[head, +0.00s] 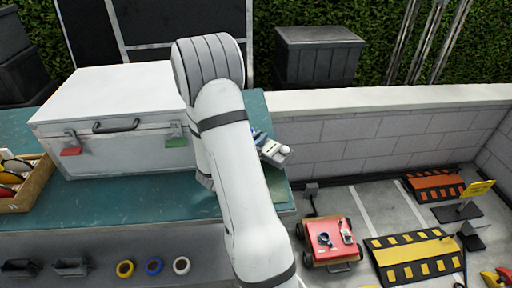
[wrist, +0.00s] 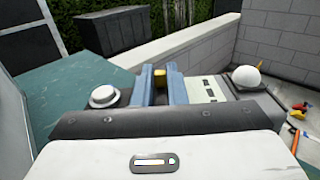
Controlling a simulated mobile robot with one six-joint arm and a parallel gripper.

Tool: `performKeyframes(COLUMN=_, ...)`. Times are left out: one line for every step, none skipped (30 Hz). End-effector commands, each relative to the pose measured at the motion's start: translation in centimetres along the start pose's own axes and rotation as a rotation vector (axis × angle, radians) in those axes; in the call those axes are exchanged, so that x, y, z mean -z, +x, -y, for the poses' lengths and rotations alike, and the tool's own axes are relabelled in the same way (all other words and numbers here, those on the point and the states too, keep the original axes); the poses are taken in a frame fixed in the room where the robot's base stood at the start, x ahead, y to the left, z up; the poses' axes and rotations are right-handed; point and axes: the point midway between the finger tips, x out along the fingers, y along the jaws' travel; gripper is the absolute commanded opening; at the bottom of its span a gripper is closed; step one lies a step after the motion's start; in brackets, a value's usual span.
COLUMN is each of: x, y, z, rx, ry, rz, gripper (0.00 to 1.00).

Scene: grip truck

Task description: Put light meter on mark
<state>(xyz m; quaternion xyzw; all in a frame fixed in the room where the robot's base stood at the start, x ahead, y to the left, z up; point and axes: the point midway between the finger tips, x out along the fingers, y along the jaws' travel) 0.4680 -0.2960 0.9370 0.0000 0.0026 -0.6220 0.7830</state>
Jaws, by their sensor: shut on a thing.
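The light meter (head: 273,152) is a pale grey device with a white dome, beside my arm over the right end of the teal bench (head: 90,215). In the wrist view the light meter (wrist: 207,90) lies across the blue fingers, its dome to the right. My gripper (wrist: 158,88) is shut on it; a small yellow part shows between the fingers. In the head view my gripper (head: 257,136) is mostly hidden behind my arm. I cannot make out a mark on the bench; my arm covers part of the top.
A white case (head: 110,110) stands on the bench left of my arm, with a wooden tray (head: 30,195) farther left. A low block wall (head: 370,140) runs behind. A red cart (head: 330,240) and yellow-black ramp (head: 415,258) are on the floor at right.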

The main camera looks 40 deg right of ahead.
Motion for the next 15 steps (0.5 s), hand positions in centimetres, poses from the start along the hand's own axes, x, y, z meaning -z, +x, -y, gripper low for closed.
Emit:
performKeyframes(x=0.9, y=0.0, z=0.0, rx=-0.001, ry=-0.003, rz=-0.002, gripper=0.00)
performKeyframes(x=1.4, y=-0.1, z=0.0, rx=-0.002, ry=-0.004, rz=-0.002, gripper=0.00)
performKeyframes(x=1.9, y=-0.1, z=-0.1, rx=-0.002, ry=-0.004, rz=-0.001, gripper=0.00)
performKeyframes(x=2.3, y=-0.1, z=-0.1, rx=-0.002, ry=-0.004, rz=-0.001, gripper=0.00)
performKeyframes(x=2.6, y=-0.1, z=-0.1, rx=-0.002, ry=-0.003, rz=0.000, gripper=0.00)
performKeyframes(x=2.9, y=-0.1, z=-0.1, rx=-0.002, ry=-0.002, rz=0.000, gripper=0.00)
performKeyframes(x=3.1, y=-0.1, z=-0.1, rx=-0.003, ry=-0.002, rz=0.000, gripper=0.00)
performKeyframes(x=3.2, y=-0.1, z=-0.1, rx=-0.003, ry=-0.002, rz=0.000, gripper=0.00)
performKeyframes(x=3.3, y=-0.1, z=-0.1, rx=-0.003, ry=0.000, rz=0.000, gripper=0.00)
performKeyframes(x=3.3, y=-0.1, z=-0.1, rx=-0.003, ry=0.000, rz=0.001, gripper=0.00)
performKeyframes(x=3.3, y=-0.1, z=-0.1, rx=-0.003, ry=0.001, rz=0.001, gripper=0.00)
performKeyframes(x=3.3, y=-0.1, z=-0.1, rx=-0.004, ry=0.001, rz=0.001, gripper=0.00)
performKeyframes(x=3.3, y=-0.1, z=-0.2, rx=-0.004, ry=0.001, rz=0.001, gripper=0.00)
performKeyframes(x=3.3, y=-0.1, z=-0.2, rx=-0.004, ry=0.001, rz=0.001, gripper=0.00)
performKeyframes(x=3.3, y=-0.1, z=-0.2, rx=-0.004, ry=0.001, rz=0.001, gripper=0.00)
